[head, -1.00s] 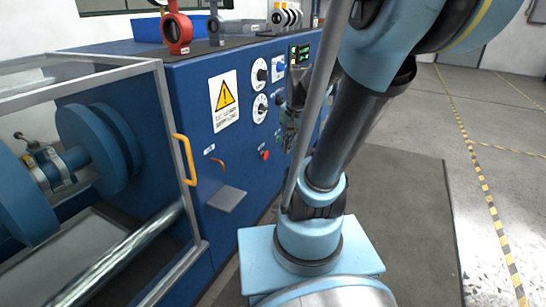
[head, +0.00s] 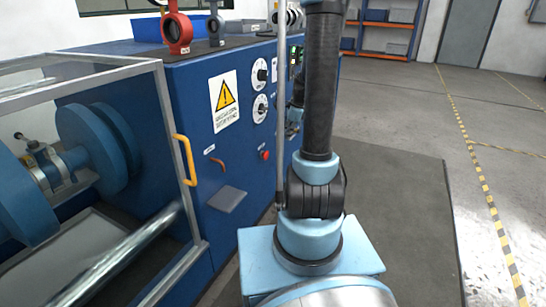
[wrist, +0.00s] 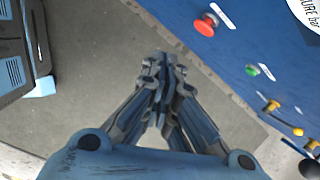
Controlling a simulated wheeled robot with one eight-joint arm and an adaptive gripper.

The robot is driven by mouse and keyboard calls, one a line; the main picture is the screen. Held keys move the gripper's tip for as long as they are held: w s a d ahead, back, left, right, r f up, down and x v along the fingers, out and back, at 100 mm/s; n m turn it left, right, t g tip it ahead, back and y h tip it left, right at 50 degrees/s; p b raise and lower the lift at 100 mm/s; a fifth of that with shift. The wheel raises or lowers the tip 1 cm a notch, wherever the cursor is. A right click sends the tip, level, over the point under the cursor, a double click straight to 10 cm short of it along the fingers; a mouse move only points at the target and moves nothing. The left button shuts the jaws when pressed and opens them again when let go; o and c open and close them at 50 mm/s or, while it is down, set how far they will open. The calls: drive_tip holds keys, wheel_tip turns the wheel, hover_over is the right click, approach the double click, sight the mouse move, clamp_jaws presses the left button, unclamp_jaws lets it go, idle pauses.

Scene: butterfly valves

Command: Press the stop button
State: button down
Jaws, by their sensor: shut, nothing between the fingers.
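The red stop button (wrist: 206,25) stands out from the blue panel at the upper right of the wrist view, with a white label beside it. In the head view a small red button (head: 264,155) shows on the cabinet front, left of my arm. My gripper (wrist: 165,67) is shut and empty in the middle of the wrist view. Its tips are apart from the red button, which lies above and to the right of them in that picture. In the head view my arm hides most of the gripper.
A green button (wrist: 252,70) and several yellow-tipped fittings (wrist: 273,105) project from the same blue panel (wrist: 225,55). Open floor (head: 400,200) lies to the right.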

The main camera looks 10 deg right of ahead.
sight(265, 155)
drive_tip(key=w+d+f+m, duration=0.3)
drive_tip(key=w+f+m, duration=0.2)
drive_tip(key=w+f, duration=0.2)
drive_tip(key=shift+f+y, duration=0.4)
drive_tip(key=shift+f, duration=0.1)
drive_tip(key=shift+w, duration=0.1)
drive_tip(key=w+a+f, duration=0.4)
drive_tip(key=a+f, duration=0.2)
drive_tip(key=f, duration=0.3)
drive_tip(key=shift+w+a, duration=0.15)
drive_tip(key=shift+w, duration=0.1)
drive_tip(key=shift+f, duration=0.1)
